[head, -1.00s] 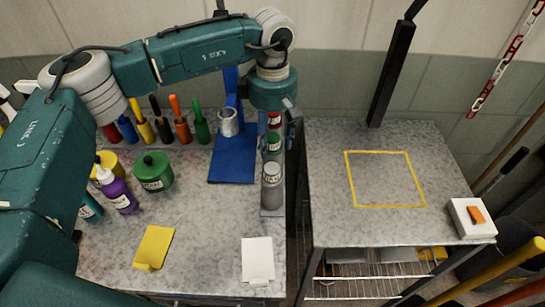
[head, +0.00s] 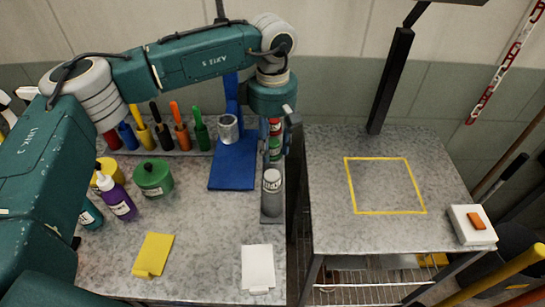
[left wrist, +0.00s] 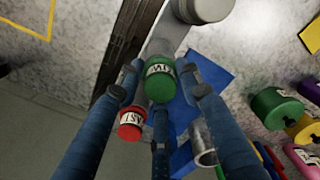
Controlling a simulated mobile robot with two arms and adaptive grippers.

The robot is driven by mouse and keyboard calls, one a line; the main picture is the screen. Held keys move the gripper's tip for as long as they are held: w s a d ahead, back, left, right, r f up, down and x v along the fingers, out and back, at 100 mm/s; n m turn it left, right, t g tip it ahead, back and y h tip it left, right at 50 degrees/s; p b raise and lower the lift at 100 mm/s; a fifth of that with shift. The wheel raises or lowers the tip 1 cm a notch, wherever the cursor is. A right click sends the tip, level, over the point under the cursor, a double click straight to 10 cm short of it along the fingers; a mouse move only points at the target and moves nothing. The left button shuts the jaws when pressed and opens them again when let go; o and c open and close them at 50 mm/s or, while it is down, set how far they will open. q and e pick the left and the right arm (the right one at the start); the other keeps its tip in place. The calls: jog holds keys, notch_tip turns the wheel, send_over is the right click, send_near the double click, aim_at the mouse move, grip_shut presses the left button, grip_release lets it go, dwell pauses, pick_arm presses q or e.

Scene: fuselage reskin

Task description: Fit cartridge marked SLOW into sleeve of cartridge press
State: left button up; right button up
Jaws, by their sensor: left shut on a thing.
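A green-capped cartridge (left wrist: 160,86) with a white label sits between the blue fingers of my left gripper (left wrist: 158,92), which is shut on it. I cannot read the label surely. In the head view the green cartridge (head: 275,148) stands in a row at the table's right edge, partly behind the gripper (head: 284,130). A red cartridge (left wrist: 131,122), its label showing "AST", is beside it, and a grey one (head: 271,181) is at the near end. The blue cartridge press (head: 232,172) stands to the left, with its open metal sleeve (head: 228,127). My right gripper is not in view.
Several coloured-handled tools (head: 163,135) stand in a rack at the back. A green pot (head: 153,176), a purple bottle (head: 118,200), a yellow pad (head: 153,254) and a white pad (head: 257,267) are on this table. The right table (head: 385,188) has a bare yellow-outlined square.

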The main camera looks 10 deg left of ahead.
pick_arm(q)
jog(key=shift+r+p, duration=0.55)
jog(key=shift+r, duration=0.7)
jog(key=shift+r+p, duration=1)
jog(key=shift+r, duration=1)
jog(key=shift+r+p, duration=0.85)
jog(key=shift+r, duration=0.8)
notch_tip(320, 180, up, 3)
jog(key=shift+f+p, duration=0.1)
jog(key=shift+p, duration=0.65)
